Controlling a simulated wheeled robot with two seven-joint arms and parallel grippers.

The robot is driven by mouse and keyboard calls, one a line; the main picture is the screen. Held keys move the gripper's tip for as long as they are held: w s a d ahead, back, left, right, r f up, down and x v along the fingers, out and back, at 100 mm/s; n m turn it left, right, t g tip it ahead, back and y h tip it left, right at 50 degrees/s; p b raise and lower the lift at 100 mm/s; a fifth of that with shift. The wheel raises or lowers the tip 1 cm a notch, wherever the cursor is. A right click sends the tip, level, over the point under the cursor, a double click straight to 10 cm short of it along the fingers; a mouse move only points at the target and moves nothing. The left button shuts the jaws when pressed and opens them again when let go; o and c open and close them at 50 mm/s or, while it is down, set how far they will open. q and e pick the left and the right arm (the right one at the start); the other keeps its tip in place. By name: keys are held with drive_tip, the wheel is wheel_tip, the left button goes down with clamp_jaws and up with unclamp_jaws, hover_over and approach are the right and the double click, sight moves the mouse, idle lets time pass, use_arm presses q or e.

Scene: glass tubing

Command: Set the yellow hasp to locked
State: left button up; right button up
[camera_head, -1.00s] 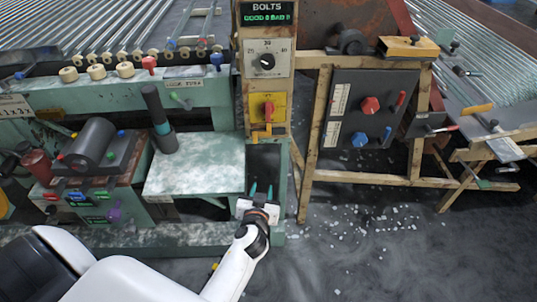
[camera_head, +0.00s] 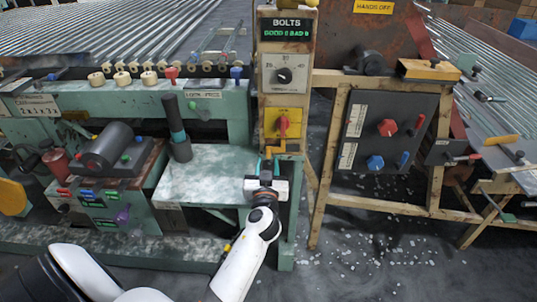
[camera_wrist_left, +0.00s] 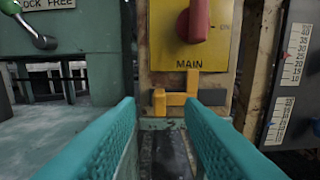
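The yellow hasp (camera_head: 275,150) sits on the wooden post just below the yellow MAIN switch plate (camera_head: 296,115) with its red handle (camera_head: 283,126). In the left wrist view the hasp (camera_wrist_left: 175,99) is an angled yellow bar with one upright part and a short leg at its left. My left gripper (camera_head: 268,166) is just below and in front of the hasp. In the left wrist view its teal fingers (camera_wrist_left: 165,135) are spread apart with nothing between them, and the hasp lies ahead, between and beyond the tips. My right gripper is not in view.
A pale bench top (camera_head: 205,175) lies left of the post, with a dark upright cylinder (camera_head: 176,125) on it. A dark panel with knobs (camera_head: 385,130) stands at the right. A dial (camera_head: 284,75) is above the switch.

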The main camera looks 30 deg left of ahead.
sight(268, 153)
use_arm(q)
drive_tip(key=shift+x, duration=2.35)
clamp_jaws()
